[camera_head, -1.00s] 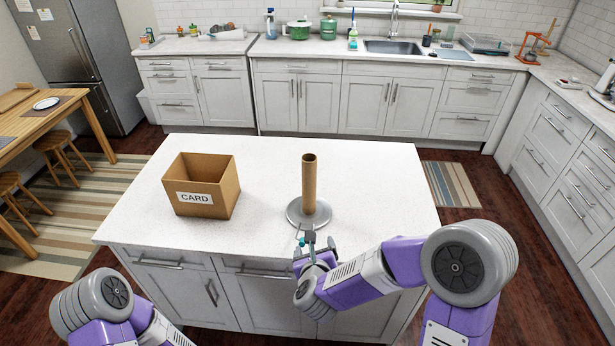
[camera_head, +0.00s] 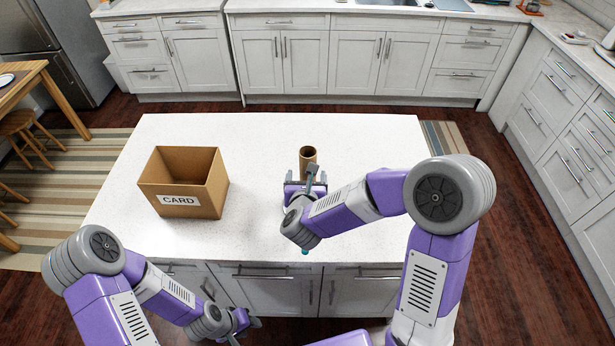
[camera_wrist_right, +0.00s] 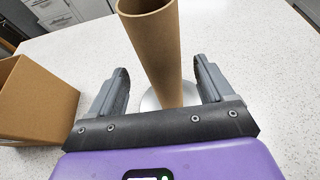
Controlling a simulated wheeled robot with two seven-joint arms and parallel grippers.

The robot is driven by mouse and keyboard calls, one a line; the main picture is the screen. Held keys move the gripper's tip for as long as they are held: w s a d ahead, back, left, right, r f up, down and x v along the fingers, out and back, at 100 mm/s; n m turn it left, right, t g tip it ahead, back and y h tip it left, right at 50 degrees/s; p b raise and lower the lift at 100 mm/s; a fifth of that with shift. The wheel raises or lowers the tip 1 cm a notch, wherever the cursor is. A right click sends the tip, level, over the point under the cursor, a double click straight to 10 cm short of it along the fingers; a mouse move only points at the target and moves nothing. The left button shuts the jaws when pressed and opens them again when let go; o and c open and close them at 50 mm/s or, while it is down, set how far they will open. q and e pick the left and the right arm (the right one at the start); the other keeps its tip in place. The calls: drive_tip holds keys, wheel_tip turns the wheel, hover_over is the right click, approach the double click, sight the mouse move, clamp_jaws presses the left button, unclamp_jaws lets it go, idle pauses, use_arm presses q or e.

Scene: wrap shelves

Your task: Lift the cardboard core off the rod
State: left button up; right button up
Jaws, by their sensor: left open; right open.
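The brown cardboard core (camera_head: 308,159) stands upright on the island top, its open upper end showing. It also shows in the right wrist view (camera_wrist_right: 155,50), above a round grey base plate (camera_wrist_right: 149,101). The rod inside it cannot be seen. My right gripper (camera_head: 306,175) is open, one finger on each side of the core; in the wrist view a gap shows between the core and the fingers. My left gripper (camera_head: 247,329) is open and empty, low in front of the island.
An open cardboard box labelled CARD (camera_head: 179,200) stands on the island left of the core; its side also shows in the right wrist view (camera_wrist_right: 38,100). The white island top (camera_head: 255,150) is otherwise clear.

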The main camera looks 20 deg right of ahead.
drive_tip(key=x, duration=0.4)
drive_tip(key=shift+d+f, duration=0.1)
drive_tip(key=shift+d, duration=0.05)
drive_tip(key=c, duration=0.8)
drive_tip(key=shift+o, duration=0.2)
